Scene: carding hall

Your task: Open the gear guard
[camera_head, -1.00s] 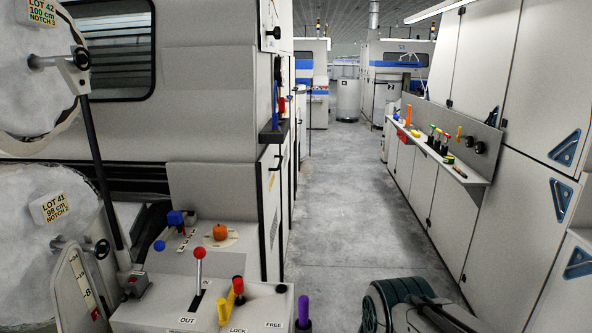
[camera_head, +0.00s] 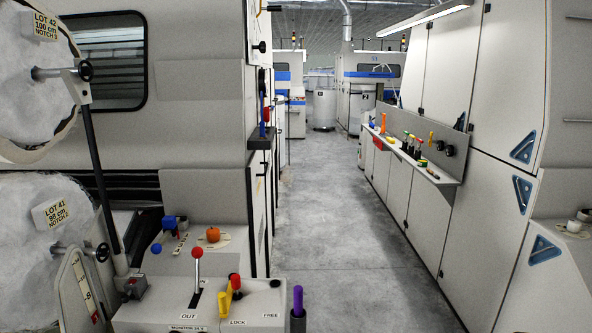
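No part in view is labelled as the gear guard, and I cannot tell which panel it is. A large grey machine (camera_head: 202,110) stands at the left, with closed side panels along the aisle seen edge-on. Closed grey panels (camera_head: 487,215) with blue triangular fittings (camera_head: 522,195) line the right side. My gripper is not in view.
A control console (camera_head: 185,318) with a red-knobbed lever (camera_head: 196,253) stands at the lower left, below cotton rolls (camera_head: 28,95). A tool shelf (camera_head: 425,168) juts from the right wall. The grey aisle floor (camera_head: 335,230) between is clear.

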